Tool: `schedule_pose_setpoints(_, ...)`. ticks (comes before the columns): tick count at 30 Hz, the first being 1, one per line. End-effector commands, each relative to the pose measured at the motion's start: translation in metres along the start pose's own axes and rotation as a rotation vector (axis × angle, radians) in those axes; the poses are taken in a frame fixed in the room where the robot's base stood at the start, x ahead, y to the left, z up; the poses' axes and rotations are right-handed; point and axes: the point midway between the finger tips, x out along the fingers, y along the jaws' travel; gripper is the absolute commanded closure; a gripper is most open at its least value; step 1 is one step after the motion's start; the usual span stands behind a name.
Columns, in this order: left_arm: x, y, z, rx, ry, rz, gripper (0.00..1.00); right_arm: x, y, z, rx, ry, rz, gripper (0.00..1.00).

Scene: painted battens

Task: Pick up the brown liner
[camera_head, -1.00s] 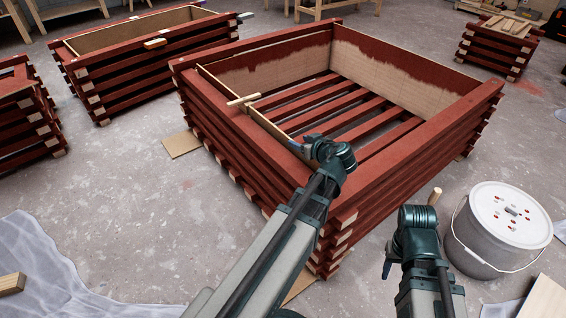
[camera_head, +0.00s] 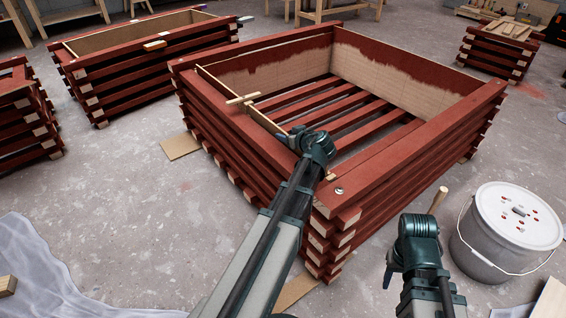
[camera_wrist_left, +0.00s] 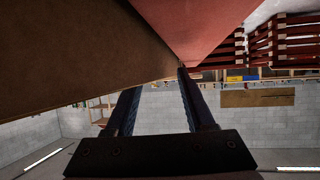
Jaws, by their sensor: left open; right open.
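The brown liner shows in the left wrist view as a broad brown panel (camera_wrist_left: 80,40) across the upper left. In the head view its thin pale top edge (camera_head: 222,86) runs along the inside of the large red planter's left wall; its near end is hidden behind my left arm. My left gripper (camera_head: 284,139) is at the near end of this edge. In the left wrist view its fingers (camera_wrist_left: 158,84) are apart, just below the panel, with nothing visible between them. My right gripper (camera_head: 389,277) is open outside the planter, near the bucket.
The large red planter (camera_head: 410,158) has slats across its floor. A short wooden piece (camera_head: 243,99) lies across its left rim. A silver round object (camera_head: 339,190) sits on the near corner. A lidded white bucket (camera_head: 518,216) stands right. Another planter (camera_head: 130,75) stands left; grey floor is between.

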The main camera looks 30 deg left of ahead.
Motion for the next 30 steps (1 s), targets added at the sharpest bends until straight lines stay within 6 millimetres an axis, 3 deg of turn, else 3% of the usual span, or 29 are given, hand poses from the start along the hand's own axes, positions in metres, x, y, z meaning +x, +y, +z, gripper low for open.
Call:
schedule_pose_setpoints(3,0.0129,0.0009,0.0013,0.0,-0.001,0.0,0.46,0.0066,-0.0007,-0.0004,0.0,0.0,0.0,0.5)
schedule_pose_setpoints(9,0.012,0.0002,0.0001,0.0,-0.001,0.001,0.46,0.0052,-0.0005,-0.0003,0.0,0.0,0.0,0.5)
schedule_pose_setpoints(18,0.0118,0.0003,0.0001,0.0,0.0,0.001,1.0,0.0052,-0.0005,-0.0003,0.0,0.0,0.0,0.5)
schedule_pose_setpoints(30,0.0118,0.0004,0.0002,0.001,0.0,0.002,1.0,0.0052,-0.0005,-0.0003,0.0,0.0,0.0,0.5)
